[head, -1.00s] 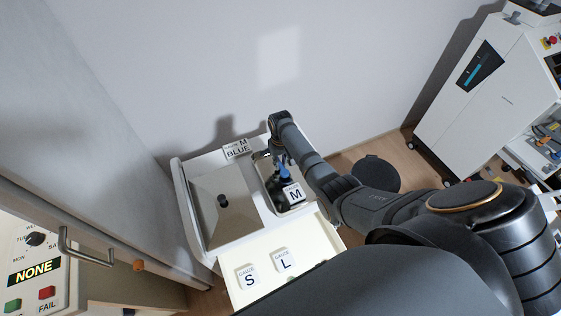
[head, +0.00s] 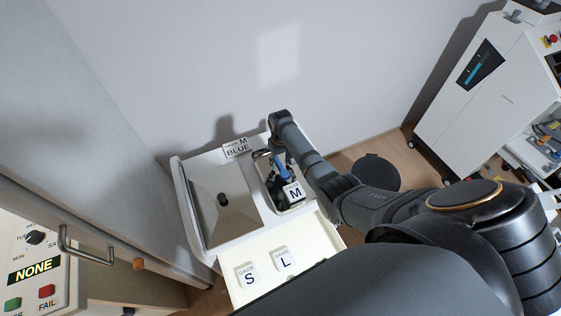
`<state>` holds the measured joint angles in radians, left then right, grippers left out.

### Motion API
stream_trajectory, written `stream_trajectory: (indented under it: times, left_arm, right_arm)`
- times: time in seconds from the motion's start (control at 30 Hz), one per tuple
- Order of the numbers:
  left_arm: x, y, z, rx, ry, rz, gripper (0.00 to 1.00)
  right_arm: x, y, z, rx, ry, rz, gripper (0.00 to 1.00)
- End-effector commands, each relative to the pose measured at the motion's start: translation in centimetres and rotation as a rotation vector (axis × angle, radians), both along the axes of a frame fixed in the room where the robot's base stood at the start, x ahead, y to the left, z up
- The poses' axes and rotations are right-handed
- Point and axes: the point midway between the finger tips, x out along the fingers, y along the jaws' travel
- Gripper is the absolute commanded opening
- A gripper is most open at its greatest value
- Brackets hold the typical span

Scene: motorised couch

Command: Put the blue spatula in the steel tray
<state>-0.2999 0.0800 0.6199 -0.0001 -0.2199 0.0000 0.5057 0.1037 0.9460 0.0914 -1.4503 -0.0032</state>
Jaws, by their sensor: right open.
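A blue spatula (head: 282,168) shows as a slim blue piece slanting down into the right-hand opening of the white cart top, with its lower end near a white block marked M (head: 293,192). The opening holds what looks like the steel tray (head: 301,209), mostly hidden by the block, the spatula and my right arm. My left gripper is not in view.
A steel lid with a dark knob (head: 200,220) covers the left side of the cart. A card marked M BLUE (head: 237,148) stands at its back edge. Blocks marked S (head: 247,275) and L (head: 285,260) lie on the front shelf. A wall is close behind.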

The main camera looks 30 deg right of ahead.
Motion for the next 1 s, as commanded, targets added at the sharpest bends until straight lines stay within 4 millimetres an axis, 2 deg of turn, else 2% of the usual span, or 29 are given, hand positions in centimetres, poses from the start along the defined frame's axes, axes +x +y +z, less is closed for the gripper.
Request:
stream_trajectory:
  times: [0.17, 0.27, 0.5, 0.7, 0.83, 1.0]
  left_arm:
    - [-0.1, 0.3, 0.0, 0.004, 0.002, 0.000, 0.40]
    - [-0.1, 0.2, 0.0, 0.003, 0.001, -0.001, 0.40]
    - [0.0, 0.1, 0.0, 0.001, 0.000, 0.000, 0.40]
    - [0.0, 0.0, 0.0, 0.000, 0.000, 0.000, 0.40]
    - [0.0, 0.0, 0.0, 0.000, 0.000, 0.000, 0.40]
    - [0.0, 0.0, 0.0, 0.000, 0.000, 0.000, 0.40]
  right_arm:
    - [0.0, 0.0, 0.2, 0.000, -0.001, 0.000, 0.44]
    - [0.1, 0.0, 1.4, 0.000, -0.003, 0.000, 0.44]
    - [0.1, 0.0, 7.2, 0.000, -0.005, 0.000, 0.44]
    - [0.0, 0.0, 10.8, 0.000, -0.002, 0.000, 0.44]
    - [0.0, 0.0, 11.8, 0.000, 0.000, 0.000, 0.44]
    - [0.0, 0.0, 12.0, 0.000, 0.001, 0.000, 0.44]
